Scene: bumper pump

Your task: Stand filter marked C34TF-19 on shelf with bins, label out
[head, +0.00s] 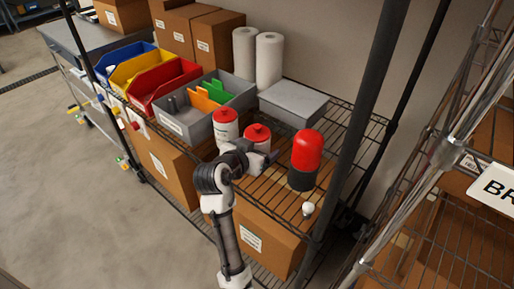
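Two white canisters with red tops, which look like filters, stand upright on the wire shelf (345,150) beside the bins. The left one (226,128) stands close to the grey bin. The right one (257,134) stands just beside it, partly hidden behind my gripper (264,160). No marking such as C34TF-19 is readable on either. My gripper is at the near side of the right canister; its fingers are small and partly hidden, so I cannot tell whether they are open or touching it. A larger red-topped black cylinder (306,155) stands to the right.
Blue (122,65), yellow (140,72), red (163,84) and grey (200,125) bins line the shelf's left part. Paper rolls (268,60), a grey box (293,103) and cardboard boxes (190,35) stand behind. A dark post (358,125) and a small white bulb (308,209) are at right.

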